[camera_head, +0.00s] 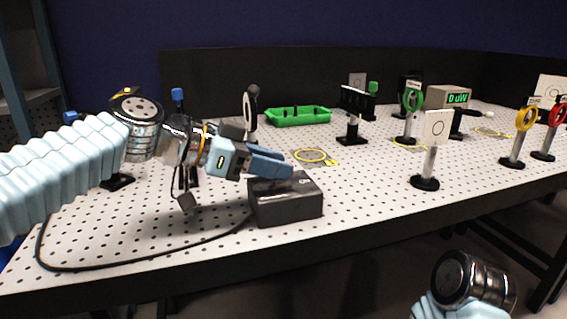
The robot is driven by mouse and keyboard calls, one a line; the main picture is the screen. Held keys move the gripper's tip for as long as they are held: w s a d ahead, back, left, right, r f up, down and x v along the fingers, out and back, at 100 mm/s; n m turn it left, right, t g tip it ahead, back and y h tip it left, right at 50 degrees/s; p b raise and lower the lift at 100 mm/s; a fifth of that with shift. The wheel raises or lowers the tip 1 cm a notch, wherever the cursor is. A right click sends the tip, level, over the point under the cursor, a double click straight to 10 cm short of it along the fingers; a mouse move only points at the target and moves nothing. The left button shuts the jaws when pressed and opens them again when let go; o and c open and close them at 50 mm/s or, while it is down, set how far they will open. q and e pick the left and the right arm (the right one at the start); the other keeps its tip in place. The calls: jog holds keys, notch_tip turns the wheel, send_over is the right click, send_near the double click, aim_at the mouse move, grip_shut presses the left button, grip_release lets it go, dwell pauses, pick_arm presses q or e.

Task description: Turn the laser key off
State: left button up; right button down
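A dark box with a cable, which looks like the laser's key box (288,208), stands on the perforated white table near its front edge. My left gripper (284,168) reaches in from the left, with its blue fingers over the back left part of the box's top. The fingers look close together, but the gap between them and any key between them cannot be made out. Whether they touch the box is unclear. The key itself is hidden or too small to see. Part of my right arm shows at the bottom right, below the table edge; its gripper is out of view.
A green tray (298,116) lies at the back. Several posts with optics stand around, including a white target card (437,128), a green ring mount (412,98) and a yellow ring mount (525,118). A display (457,98) reads "0 uW". A black cable (150,258) runs along the front left.

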pick_arm(q)
jog(key=shift+x, duration=1.1)
grip_shut()
